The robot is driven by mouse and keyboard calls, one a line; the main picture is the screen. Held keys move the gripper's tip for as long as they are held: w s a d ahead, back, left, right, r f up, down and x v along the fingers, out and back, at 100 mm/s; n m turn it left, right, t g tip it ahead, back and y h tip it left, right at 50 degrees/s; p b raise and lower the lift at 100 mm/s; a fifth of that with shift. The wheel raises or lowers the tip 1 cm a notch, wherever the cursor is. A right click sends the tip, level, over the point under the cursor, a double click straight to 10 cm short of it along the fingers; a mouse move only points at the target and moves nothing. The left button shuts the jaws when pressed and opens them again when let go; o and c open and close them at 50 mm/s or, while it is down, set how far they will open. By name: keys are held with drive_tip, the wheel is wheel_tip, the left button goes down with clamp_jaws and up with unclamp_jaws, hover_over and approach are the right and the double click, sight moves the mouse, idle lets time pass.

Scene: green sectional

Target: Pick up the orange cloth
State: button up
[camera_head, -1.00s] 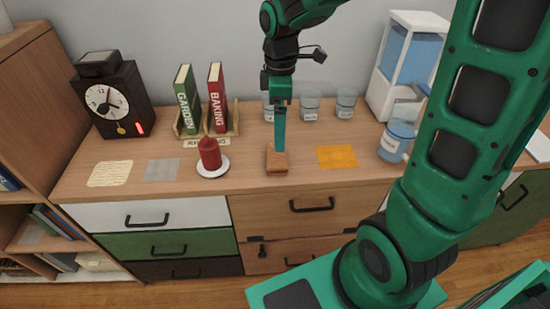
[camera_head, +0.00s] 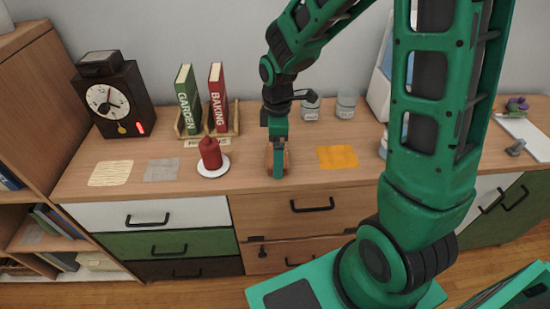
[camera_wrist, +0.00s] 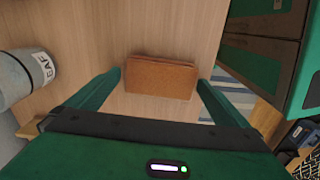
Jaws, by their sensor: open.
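The orange cloth (camera_head: 338,157) lies flat on the wooden cabinet top, right of my gripper (camera_head: 278,170) in the head view. My gripper is low over the cabinet top, apart from the cloth, with its fingers spread. In the wrist view a brown, folded-looking item (camera_wrist: 160,77) sits between the fingertips of my gripper (camera_wrist: 159,82), with a gap at the left and right. That brown item (camera_head: 268,160) is partly hidden behind a finger in the head view. The cloth cannot be made out in the wrist view.
A red candle (camera_head: 210,153) on a white plate (camera_head: 213,171) stands just left of my gripper. Grey cloth (camera_head: 161,170) and cream cloth (camera_head: 110,173) lie farther left. Books (camera_head: 217,98), a clock (camera_head: 105,100) and jars (camera_head: 346,105) stand behind.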

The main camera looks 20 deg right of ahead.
drive_tip(key=shift+f, duration=0.15)
drive_tip(key=c, duration=0.9)
drive_tip(key=shift+w+r, duration=0.1)
drive_tip(key=shift+r, duration=0.5)
wheel_tip(320, 180, up, 3)
drive_tip(key=shift+f, duration=0.15)
drive_tip(key=s+a+r, duration=0.2)
drive_tip(key=a, duration=0.1)
drive_tip(key=s+a+r, duration=0.2)
drive_tip(key=s+a, duration=0.1)
drive_tip(key=s+a+r, duration=0.2)
drive_tip(key=a+r, duration=0.1)
drive_tip(key=shift+s+r, duration=0.1)
drive_tip(key=shift+s, duration=0.25)
